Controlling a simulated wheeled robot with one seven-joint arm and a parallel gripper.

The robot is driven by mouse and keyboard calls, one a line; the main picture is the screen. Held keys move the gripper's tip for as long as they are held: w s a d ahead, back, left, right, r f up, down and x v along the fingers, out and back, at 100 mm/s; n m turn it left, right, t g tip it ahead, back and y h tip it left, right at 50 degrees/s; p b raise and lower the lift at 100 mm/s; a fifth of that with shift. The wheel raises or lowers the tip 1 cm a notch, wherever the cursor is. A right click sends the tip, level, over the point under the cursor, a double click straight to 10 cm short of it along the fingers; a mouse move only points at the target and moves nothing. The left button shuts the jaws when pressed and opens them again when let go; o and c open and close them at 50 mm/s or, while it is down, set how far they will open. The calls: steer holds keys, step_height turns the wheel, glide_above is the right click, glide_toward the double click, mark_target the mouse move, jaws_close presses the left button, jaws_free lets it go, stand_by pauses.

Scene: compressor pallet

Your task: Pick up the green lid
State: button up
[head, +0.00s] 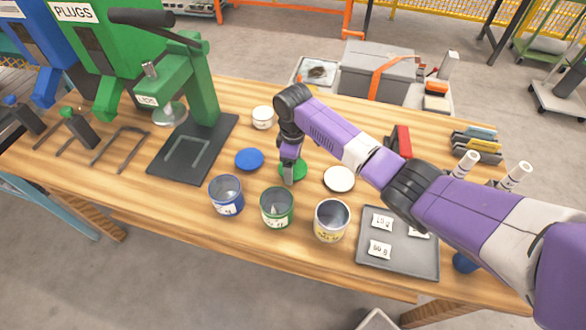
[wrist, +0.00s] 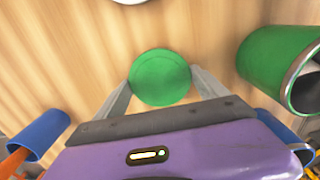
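The round green lid (head: 297,171) lies flat on the wooden table, behind the green can (head: 277,208). My gripper (head: 290,172) points down at it and partly hides it in the head view. In the wrist view the green lid (wrist: 160,77) shows as a full disc between the two grey fingers of my gripper (wrist: 161,82). The fingers are spread, one at each side of the lid, with the tips close to its rim. Whether they touch the rim is hard to tell.
A blue lid (head: 249,159) lies to the left and a white lid (head: 339,179) to the right. A blue can (head: 226,196) and a white can (head: 331,220) stand in front. A grey tray (head: 400,263) with labels sits at right, a green press (head: 196,95) at left.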

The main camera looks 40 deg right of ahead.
steer(key=c, duration=0.3)
